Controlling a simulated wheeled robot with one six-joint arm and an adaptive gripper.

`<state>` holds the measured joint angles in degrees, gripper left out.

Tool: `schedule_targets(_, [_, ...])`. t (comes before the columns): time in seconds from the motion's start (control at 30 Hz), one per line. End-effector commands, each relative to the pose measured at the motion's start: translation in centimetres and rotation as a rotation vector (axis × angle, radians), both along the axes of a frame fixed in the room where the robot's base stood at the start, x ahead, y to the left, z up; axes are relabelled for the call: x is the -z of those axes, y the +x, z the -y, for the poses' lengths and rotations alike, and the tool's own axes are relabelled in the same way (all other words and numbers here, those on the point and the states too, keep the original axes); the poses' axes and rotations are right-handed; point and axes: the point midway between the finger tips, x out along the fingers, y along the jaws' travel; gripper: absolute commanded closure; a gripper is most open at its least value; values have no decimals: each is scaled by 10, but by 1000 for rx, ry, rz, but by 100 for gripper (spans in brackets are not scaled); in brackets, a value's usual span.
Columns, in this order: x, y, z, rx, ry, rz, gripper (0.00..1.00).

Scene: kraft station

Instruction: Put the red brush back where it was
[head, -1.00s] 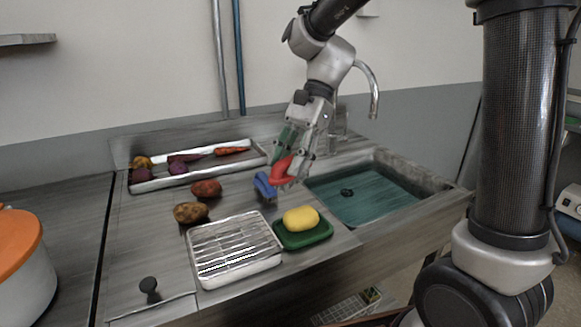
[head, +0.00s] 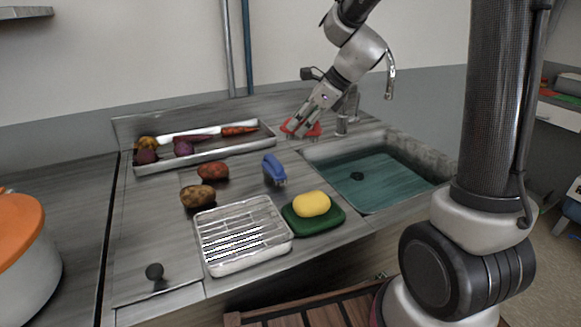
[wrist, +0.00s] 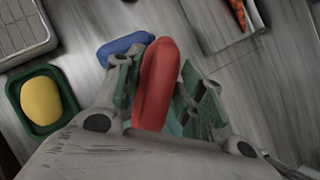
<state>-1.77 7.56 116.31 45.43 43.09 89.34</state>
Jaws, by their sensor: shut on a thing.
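The red brush (head: 313,130) is held at the back of the counter, just left of the tap. In the wrist view the red brush (wrist: 157,85) lies lengthwise between the green-padded fingers. My gripper (head: 298,130) is shut on it, reaching down from the upper right. I cannot tell whether the brush touches the counter. The gripper partly hides it. A blue brush (head: 274,169) stands on the counter in front and to the left of it. It also shows in the wrist view (wrist: 124,46).
The sink (head: 380,183) is to the right, with the tap (head: 342,122) close beside my gripper. A tray of vegetables (head: 205,151) lies at the back left. A yellow sponge on a green dish (head: 335,220), a wire-rack tray (head: 240,262) and potatoes (head: 198,195) stand nearer the front.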

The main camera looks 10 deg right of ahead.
Motion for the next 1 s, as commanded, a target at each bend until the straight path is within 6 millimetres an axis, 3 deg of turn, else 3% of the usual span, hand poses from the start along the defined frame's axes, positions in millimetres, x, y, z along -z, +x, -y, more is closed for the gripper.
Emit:
schedule_targets(0.1, [5,8,4,78,11,-3,86])
schedule_targets(0.3, [44,8,4,90,16,-13,86])
schedule_targets(0.7, [95,8,4,86,14,-10,86])
schedule_targets(1.0, [99,8,3,84,14,-8,86])
